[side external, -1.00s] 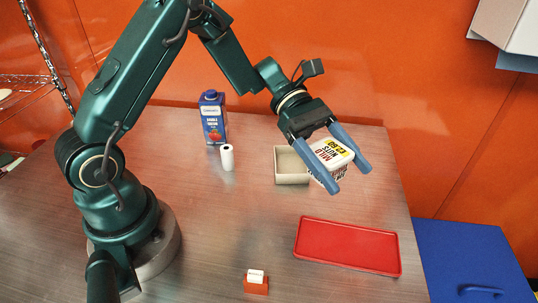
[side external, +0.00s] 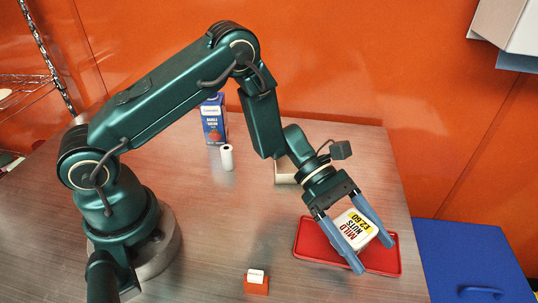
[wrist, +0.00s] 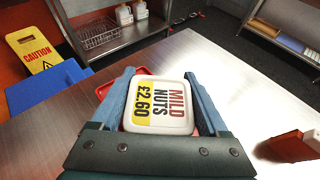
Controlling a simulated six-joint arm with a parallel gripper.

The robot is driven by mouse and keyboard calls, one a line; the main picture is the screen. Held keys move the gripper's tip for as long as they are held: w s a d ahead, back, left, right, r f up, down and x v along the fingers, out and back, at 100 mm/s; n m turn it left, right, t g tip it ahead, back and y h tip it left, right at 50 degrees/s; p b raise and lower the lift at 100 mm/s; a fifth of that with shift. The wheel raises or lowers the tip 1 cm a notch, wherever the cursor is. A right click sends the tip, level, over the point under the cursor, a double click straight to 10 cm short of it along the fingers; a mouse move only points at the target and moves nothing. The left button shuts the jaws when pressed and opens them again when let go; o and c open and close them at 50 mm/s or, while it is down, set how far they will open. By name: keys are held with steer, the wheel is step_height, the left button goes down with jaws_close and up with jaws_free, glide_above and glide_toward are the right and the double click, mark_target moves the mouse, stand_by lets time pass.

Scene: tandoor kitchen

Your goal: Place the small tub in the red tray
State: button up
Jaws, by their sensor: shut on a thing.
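The small tub (side external: 357,231) has a white lid with a yellow band and the words MILD NUTS £2.60. My gripper (side external: 358,242) is shut on it, one blue-grey finger on each side. The tub is tilted in the side view and sits over the red tray (side external: 382,267); I cannot tell whether it touches the tray. In the wrist view the tub lid (wrist: 160,105) fills the space between the fingers, and a red tray edge (wrist: 141,71) shows behind it. The tub hides part of the tray.
A beige box (side external: 284,172) stands behind my gripper, partly hidden. A blue carton (side external: 214,122) and a white roll (side external: 227,158) stand further back. A red holder with a white card (side external: 256,285) is near the front. A blue lidded box (side external: 470,260) stands beyond the table's right edge.

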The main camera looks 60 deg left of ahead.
steer(key=o, duration=1.4)
steer(key=shift+f, duration=0.1)
